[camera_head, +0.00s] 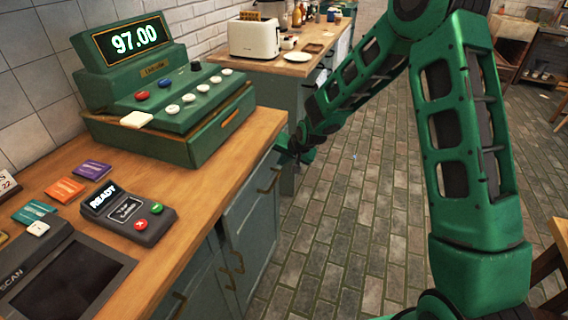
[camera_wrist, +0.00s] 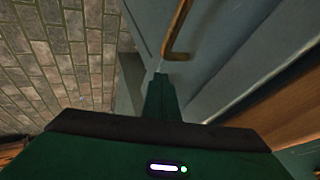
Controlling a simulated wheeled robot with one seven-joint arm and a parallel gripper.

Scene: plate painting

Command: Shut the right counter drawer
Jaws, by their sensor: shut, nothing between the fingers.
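The right counter drawer (camera_head: 253,182) is grey-blue with a brass handle, just under the wooden countertop at its far right end. Its front (camera_wrist: 205,50) and handle (camera_wrist: 177,32) show in the wrist view. I cannot tell whether the drawer is fully flush or stands slightly out. My gripper (camera_head: 291,158) is at the far right end of the drawer front, beyond the handle. In the wrist view my gripper (camera_wrist: 160,82) is shut and empty, its tip close to the drawer front below the handle; contact is unclear.
A green cash register (camera_head: 165,110) and a card reader (camera_head: 128,212) stand on the counter (camera_head: 215,190). Cabinet doors (camera_head: 243,245) with brass handles are below the drawer. Another counter with a toaster (camera_head: 254,38) stands behind. The brick floor (camera_head: 345,215) to the right is clear.

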